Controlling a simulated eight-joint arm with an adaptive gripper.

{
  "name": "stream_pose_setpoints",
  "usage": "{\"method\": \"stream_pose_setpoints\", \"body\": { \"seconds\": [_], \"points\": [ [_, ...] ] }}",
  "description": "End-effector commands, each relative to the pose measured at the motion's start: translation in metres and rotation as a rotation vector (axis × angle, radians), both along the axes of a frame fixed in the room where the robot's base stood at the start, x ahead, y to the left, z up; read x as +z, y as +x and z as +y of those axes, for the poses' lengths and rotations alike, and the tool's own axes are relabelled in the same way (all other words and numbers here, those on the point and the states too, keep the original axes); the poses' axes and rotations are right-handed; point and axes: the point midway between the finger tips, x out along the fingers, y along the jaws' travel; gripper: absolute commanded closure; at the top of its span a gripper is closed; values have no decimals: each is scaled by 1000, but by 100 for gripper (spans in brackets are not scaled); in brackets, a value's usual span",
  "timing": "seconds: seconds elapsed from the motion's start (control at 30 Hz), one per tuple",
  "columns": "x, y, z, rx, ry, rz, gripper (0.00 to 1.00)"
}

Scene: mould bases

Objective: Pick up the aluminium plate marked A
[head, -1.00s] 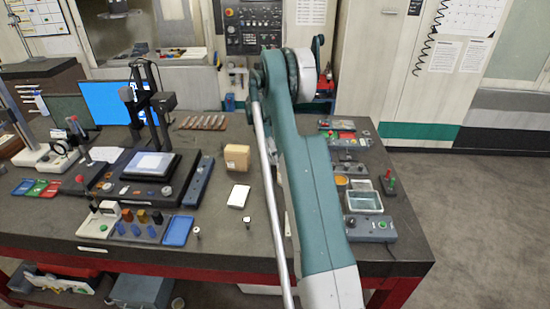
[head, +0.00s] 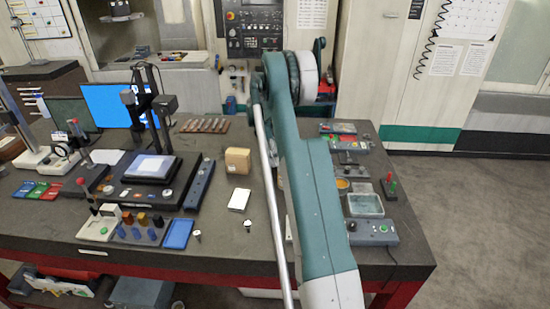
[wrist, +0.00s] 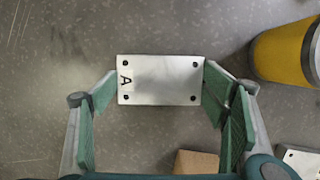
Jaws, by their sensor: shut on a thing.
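The aluminium plate marked A (wrist: 160,80) is a pale rectangle with dark holes at its corners and a black A near its left end, seen in the wrist view. My gripper (wrist: 159,88) is shut on it, with a green finger pad at each short end. Whether the plate rests on the grey table or is slightly above it, I cannot tell. In the head view my arm covers the gripper, and I cannot make out plate A there.
In the wrist view, a yellow cylinder (wrist: 283,52) stands close on the right, a cardboard box (wrist: 196,163) is below the plate, and another metal plate (wrist: 303,160) lies at the lower right. The head view shows a pale plate (head: 239,200) in front of the box (head: 237,160).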

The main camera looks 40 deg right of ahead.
Motion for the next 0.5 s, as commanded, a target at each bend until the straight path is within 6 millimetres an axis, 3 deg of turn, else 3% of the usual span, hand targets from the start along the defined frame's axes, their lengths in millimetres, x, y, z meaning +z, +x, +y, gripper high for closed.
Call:
{"method": "stream_pose_setpoints", "body": {
  "seconds": [0.5],
  "points": [
    [67, 0, 0, 0, 0, 0, 48]
  ]
}}
